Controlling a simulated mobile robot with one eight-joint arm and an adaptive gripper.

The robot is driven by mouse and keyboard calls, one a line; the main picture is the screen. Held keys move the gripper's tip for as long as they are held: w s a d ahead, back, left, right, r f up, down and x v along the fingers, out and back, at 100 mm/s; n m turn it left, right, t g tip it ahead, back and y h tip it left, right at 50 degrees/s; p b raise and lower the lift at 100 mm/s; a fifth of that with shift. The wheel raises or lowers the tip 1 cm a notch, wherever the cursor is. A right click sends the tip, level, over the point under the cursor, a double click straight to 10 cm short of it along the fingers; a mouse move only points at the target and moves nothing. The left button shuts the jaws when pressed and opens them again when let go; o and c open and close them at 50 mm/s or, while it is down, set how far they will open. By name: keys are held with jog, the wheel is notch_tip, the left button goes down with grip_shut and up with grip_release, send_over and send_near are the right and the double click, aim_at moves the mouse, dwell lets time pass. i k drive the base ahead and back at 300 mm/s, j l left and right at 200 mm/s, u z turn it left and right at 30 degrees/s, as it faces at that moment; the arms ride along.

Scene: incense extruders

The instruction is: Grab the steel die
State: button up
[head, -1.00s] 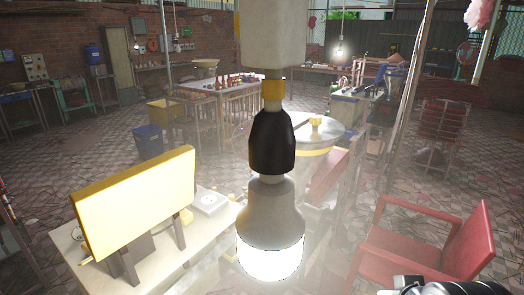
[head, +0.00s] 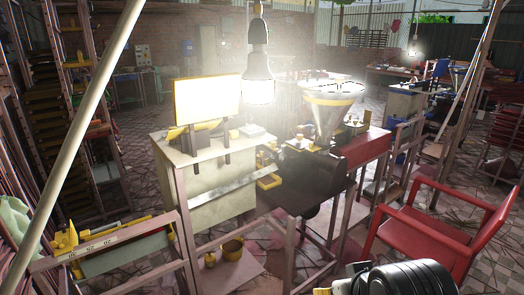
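I cannot pick out the steel die for certain in the head view. A machine with a wide metal cone hopper (head: 330,118) stands in the middle, with small yellow and metal parts (head: 300,143) at its left side. These parts are too small to tell apart. A black, ribbed part of my arm (head: 405,279) shows at the bottom right edge. My gripper's fingers are not visible, so I see nothing held.
A red chair (head: 425,225) is close on the right. A lit bulb (head: 258,90) hangs ahead. A slanted pole (head: 75,150) and a low rack (head: 120,245) are at left.

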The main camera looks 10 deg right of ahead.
aim_at(282, 156)
jog(key=i+l, duration=0.25)
jog(key=i+l+u, duration=0.15)
jog(key=l, duration=0.25)
jog(key=i+l, duration=0.3)
jog(key=i+l+u, duration=0.1)
jog(key=i+l, duration=0.15)
jog(key=l, duration=0.15)
jog(key=i+l+u, duration=0.1)
jog(key=l, duration=0.3)
jog(key=i+l, duration=0.3)
jog(key=i+l+u, duration=0.1)
jog(key=l, duration=0.4)
jog(key=i+j, duration=0.05)
jog(key=i, duration=0.05)
